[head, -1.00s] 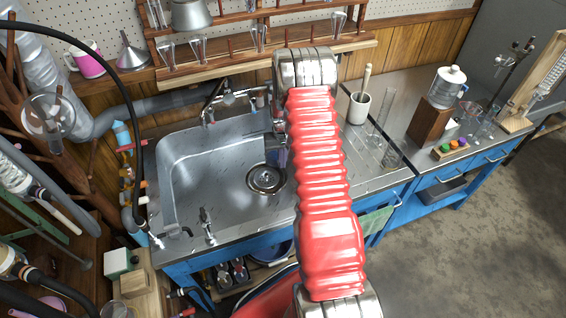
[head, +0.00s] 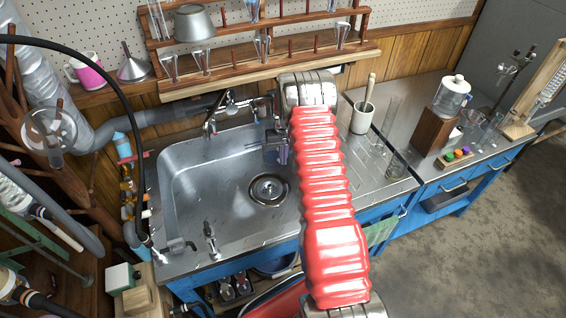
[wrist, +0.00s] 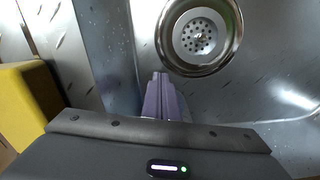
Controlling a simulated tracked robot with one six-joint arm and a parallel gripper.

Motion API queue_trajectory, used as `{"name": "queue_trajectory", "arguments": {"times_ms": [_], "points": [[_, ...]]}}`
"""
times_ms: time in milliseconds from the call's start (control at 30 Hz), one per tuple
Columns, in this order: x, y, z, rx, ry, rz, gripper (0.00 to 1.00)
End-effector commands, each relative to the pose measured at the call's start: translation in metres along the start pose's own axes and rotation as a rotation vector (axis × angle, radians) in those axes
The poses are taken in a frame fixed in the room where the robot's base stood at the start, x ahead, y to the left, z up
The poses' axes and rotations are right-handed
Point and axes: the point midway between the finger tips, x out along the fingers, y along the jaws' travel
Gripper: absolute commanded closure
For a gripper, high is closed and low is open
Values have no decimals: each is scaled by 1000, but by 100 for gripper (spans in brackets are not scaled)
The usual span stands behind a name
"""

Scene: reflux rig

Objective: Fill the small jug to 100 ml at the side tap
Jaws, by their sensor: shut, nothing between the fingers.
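My gripper (head: 284,158) hangs over the right side of the sink (head: 185,205), left of my red arm. In the wrist view its purple fingers (wrist: 159,82) are shut, with nothing between them, above the sink floor just beside the drain (wrist: 202,40). A small upright tap (head: 210,240) stands at the sink's front left rim, with another fitting (head: 176,245) to its left. A larger tap (head: 228,102) is at the back of the sink. I cannot pick out the small jug for certain; clear glass vessels (head: 472,113) stand on the right bench, too small to tell apart.
A white pot (head: 362,117) and a clear cylinder (head: 390,118) stand right of the sink. A lidded container (head: 452,95) sits on a wooden block (head: 431,133). A glassware shelf (head: 260,62) runs behind the sink. Clear floor (head: 440,245) lies at right.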

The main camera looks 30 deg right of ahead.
Motion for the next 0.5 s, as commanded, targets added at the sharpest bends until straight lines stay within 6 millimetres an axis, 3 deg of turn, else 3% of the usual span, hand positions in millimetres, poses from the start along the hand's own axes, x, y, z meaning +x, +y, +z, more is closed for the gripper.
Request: {"name": "queue_trajectory", "arguments": {"times_ms": [500], "points": [[0,-4,2,-6,-1,0,100]]}}
